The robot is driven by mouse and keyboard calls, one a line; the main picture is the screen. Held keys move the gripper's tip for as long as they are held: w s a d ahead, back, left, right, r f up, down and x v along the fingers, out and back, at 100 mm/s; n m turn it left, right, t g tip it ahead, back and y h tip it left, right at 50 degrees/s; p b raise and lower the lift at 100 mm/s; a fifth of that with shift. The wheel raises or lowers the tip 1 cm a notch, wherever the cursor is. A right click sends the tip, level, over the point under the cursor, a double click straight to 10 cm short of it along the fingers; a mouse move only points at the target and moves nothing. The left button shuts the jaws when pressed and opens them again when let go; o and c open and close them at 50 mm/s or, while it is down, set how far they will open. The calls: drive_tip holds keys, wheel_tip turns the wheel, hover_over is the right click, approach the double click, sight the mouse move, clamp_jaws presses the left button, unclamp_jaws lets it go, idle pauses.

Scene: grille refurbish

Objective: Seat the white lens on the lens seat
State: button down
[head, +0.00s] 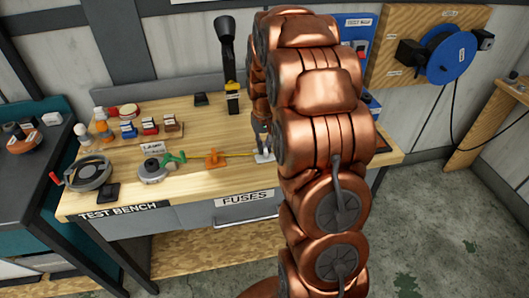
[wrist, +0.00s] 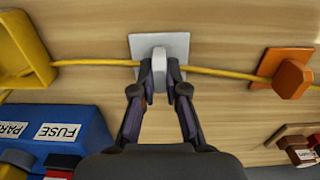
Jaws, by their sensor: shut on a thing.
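My gripper (wrist: 159,84) is shut on a small pale white piece (wrist: 158,54) in the wrist view. The piece stands over a square white plate (wrist: 140,44) on the wooden bench, with a yellow cord (wrist: 105,62) running to both sides. I cannot tell whether this piece is the white lens. In the head view the white plate (head: 263,156) shows beside my arm, and my gripper there is mostly hidden. I cannot make out which thing is the lens seat.
An orange block (wrist: 290,77) sits on the cord to the right, and a yellow holder (wrist: 26,50) is at left. A blue fuse box (wrist: 60,130) is near the lower left. A green clamp (head: 174,158) and a round grey fan-like part (head: 90,173) are on the bench.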

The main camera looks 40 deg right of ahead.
drive_tip(key=shift+r, duration=0.85)
drive_tip(key=shift+r, duration=1.6)
idle(0.4)
